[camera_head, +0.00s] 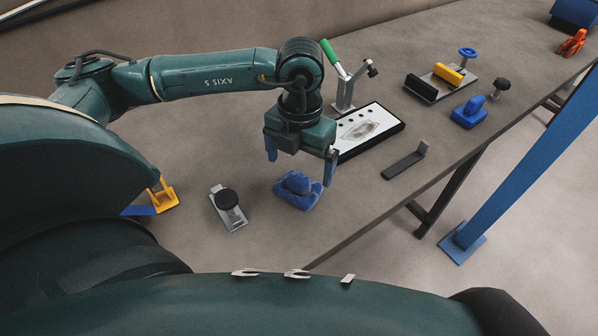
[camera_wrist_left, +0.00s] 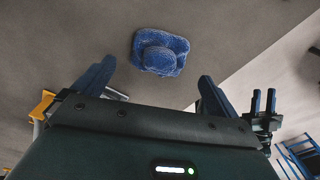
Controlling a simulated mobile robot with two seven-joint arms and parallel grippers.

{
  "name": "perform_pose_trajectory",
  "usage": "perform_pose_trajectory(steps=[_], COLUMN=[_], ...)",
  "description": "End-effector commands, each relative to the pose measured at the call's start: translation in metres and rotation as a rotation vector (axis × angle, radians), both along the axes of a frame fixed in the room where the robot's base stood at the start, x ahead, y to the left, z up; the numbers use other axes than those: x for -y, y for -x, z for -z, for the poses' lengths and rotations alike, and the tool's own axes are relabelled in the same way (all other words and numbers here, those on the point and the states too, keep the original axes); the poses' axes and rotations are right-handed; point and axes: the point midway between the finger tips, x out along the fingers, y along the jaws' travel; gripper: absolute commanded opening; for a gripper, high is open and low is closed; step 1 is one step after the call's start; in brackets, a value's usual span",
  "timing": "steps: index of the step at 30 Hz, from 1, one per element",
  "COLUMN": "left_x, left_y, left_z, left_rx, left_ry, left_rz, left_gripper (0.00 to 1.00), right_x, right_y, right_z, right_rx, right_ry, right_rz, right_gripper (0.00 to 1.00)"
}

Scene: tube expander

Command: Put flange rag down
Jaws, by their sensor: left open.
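The flange rag (camera_head: 298,190) is a crumpled blue cloth lying on the grey-brown table, near its front edge. It also shows in the left wrist view (camera_wrist_left: 161,52), ahead of the fingers. My left gripper (camera_head: 300,166) has its blue fingers spread wide, with nothing between them. In the head view it hangs just above and behind the rag; in the left wrist view (camera_wrist_left: 152,82) the rag lies beyond the fingertips, apart from them. I cannot clearly make out my right gripper in the head view.
A grey plate with a black knob (camera_head: 228,206) stands left of the rag, and a yellow bracket (camera_head: 163,196) farther left. A black-framed board (camera_head: 368,131), a green-handled clamp (camera_head: 342,80), a grey angle bracket (camera_head: 405,162) and a blue block (camera_head: 469,112) lie behind and right. Bare table lies right of the rag.

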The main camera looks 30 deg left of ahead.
Motion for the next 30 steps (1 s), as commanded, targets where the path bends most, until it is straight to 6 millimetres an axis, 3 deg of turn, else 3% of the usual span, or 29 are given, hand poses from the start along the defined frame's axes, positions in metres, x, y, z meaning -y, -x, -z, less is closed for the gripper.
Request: perform_pose_trajectory(steps=[6,12,30], left_x=[0.0,-0.001,-0.001], left_y=[-0.002,-0.003,-0.003], left_z=[-0.048,-0.075,-0.081], left_rx=[0.004,0.002,-0.001], left_ry=[0.0,0.0,-0.001], left_rz=[0.001,0.001,0.0], left_gripper=[0.98,0.98,0.98], right_x=[-0.002,-0.003,-0.002], right_y=[0.0,0.0,0.0], right_z=[0.003,0.002,0.002], right_rx=[0.0,0.004,0.004], right_ry=[-0.007,-0.013,-0.012], right_rz=[-0.003,-0.002,-0.002], right_gripper=[0.36,0.36,0.36])
